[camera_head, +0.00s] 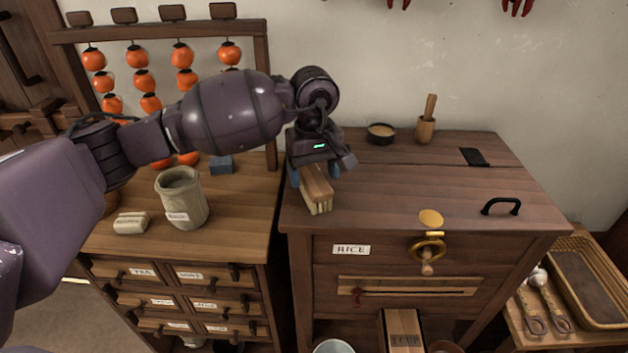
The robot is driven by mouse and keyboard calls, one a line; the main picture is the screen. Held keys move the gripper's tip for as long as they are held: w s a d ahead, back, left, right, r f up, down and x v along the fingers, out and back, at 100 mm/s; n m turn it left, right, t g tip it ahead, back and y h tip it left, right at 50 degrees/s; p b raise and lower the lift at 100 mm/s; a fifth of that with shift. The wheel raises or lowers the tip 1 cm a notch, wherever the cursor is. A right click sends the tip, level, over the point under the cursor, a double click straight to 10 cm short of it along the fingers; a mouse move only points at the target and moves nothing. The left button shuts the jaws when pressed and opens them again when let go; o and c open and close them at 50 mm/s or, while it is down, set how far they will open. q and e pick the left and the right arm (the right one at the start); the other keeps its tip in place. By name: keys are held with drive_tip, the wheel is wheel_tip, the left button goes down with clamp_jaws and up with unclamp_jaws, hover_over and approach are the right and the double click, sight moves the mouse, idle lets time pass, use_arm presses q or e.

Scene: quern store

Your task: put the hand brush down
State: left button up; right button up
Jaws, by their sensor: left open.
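The hand brush (318,190) has a wooden back and pale bristles. It lies on the left part of the wooden rice chest's top (390,195), near the left edge. My left gripper (318,172) is directly over the brush, pointing down, with its blue-tipped fingers apart on either side of it. The gripper is open. Its body hides the far end of the brush. I cannot tell whether a finger touches the brush. My right gripper is not in view.
A cloth sack (181,198) stands on the left cabinet. The middle of the chest top is clear.

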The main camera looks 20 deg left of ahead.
sight(314, 177)
use_arm(q)
wheel_tip(314, 177, up, 9)
drive_tip(key=shift+r, duration=0.2)
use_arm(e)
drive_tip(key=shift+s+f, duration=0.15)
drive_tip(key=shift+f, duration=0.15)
